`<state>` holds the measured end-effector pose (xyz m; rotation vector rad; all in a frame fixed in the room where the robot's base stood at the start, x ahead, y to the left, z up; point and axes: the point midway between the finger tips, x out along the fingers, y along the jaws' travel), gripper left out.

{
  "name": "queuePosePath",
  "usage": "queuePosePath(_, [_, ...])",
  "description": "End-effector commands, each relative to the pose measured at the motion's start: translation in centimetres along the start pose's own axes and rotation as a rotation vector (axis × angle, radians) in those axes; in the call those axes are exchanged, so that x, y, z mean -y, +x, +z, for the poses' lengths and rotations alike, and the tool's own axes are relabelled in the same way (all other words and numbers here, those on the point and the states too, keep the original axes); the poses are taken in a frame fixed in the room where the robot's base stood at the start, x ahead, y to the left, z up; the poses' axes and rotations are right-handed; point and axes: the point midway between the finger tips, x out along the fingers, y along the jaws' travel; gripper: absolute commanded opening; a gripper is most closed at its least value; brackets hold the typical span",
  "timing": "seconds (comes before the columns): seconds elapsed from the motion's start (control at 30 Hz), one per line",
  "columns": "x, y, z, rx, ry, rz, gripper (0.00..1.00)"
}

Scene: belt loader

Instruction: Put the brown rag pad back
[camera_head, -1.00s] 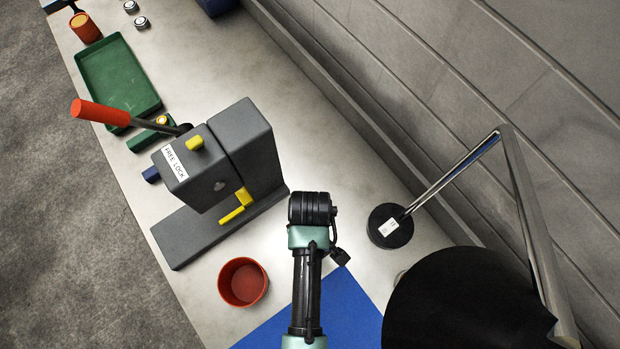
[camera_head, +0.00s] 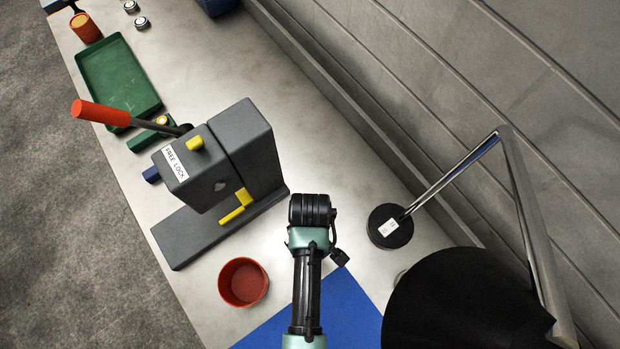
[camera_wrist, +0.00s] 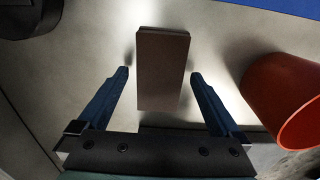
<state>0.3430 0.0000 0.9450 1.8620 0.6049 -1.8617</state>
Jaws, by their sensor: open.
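The brown rag pad (camera_wrist: 163,72) shows in the wrist view as a flat-faced brown block over the metal bench top. My gripper (camera_wrist: 159,76) is open, with one blue finger on each side of the pad and a visible gap on both sides. I cannot tell how far the fingertips are above or beside the pad in depth. In the head view the pad and my fingers are hidden behind my own wrist and arm.
A red cup (camera_head: 243,282) stands close by and shows at right in the wrist view (camera_wrist: 285,95). A grey press (camera_head: 225,165) with a red-handled lever, a lamp base (camera_head: 390,226), a blue mat (camera_head: 345,310) and a green tray (camera_head: 118,75) are on the bench.

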Motion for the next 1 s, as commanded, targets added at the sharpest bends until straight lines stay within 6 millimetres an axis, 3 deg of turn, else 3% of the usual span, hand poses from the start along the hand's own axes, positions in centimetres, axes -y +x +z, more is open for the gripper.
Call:
queuePosePath(0.17, [-0.1, -2.4, -0.1, -0.004, -0.001, 0.003, 1.00])
queuePosePath(0.5, [-0.1, -9.2, -0.1, -0.003, 0.000, 0.003, 1.00])
queuePosePath(0.77, [-0.4, -12.1, -0.5, -0.018, 0.005, 0.015, 1.00])
queuePosePath(0.87, [-2.5, -14.2, -2.8, -0.109, 0.033, 0.090, 1.00])
queuePosePath(0.97, [-6.3, -18.8, -7.2, -0.303, 0.092, 0.231, 1.00])
queuePosePath(1.0, [-8.0, -21.6, -9.2, -0.407, 0.121, 0.297, 1.00])
